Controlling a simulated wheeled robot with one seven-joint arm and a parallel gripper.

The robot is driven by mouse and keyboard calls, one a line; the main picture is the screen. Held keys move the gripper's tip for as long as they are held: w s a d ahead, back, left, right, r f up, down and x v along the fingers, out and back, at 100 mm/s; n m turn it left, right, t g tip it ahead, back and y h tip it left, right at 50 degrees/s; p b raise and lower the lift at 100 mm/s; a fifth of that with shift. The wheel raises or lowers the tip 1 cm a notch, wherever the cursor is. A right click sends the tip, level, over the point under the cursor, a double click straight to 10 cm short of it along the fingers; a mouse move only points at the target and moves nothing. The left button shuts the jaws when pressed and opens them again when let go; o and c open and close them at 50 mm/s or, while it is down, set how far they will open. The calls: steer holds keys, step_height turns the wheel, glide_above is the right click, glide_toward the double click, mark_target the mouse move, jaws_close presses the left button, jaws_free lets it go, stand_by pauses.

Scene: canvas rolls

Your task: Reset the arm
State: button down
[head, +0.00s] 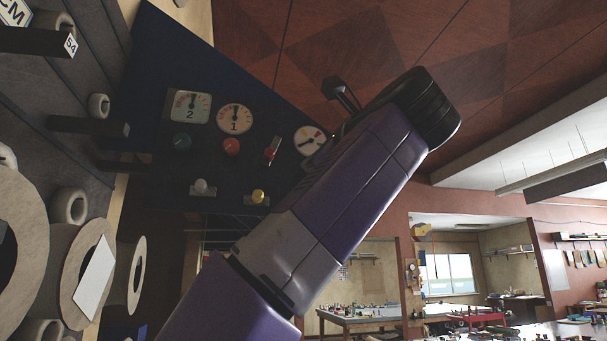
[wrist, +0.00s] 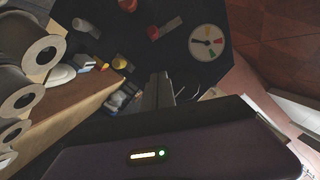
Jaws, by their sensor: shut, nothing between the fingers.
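My arm (head: 345,200) runs diagonally across the head view, purple and grey with a black rounded end at the upper right. I cannot make out my fingertips there. In the wrist view my gripper (wrist: 158,90) shows as grey fingers close together, shut and empty. It points toward a dark control panel (head: 150,90), which also shows in the wrist view (wrist: 262,62). The arm covers part of the panel in the head view. I cannot tell how far the fingers are from it.
The panel carries several gauges (head: 235,118), a red knob (head: 231,147), a red switch (head: 271,151) and a yellow knob (head: 258,197). Canvas rolls (head: 88,268) lie on shelves at the left. A workroom with tables (head: 350,318) is at the lower right.

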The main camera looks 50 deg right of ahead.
steer(key=shift+v, duration=0.85)
steer(key=shift+d+r, duration=0.1)
steer(key=shift+d, duration=0.05)
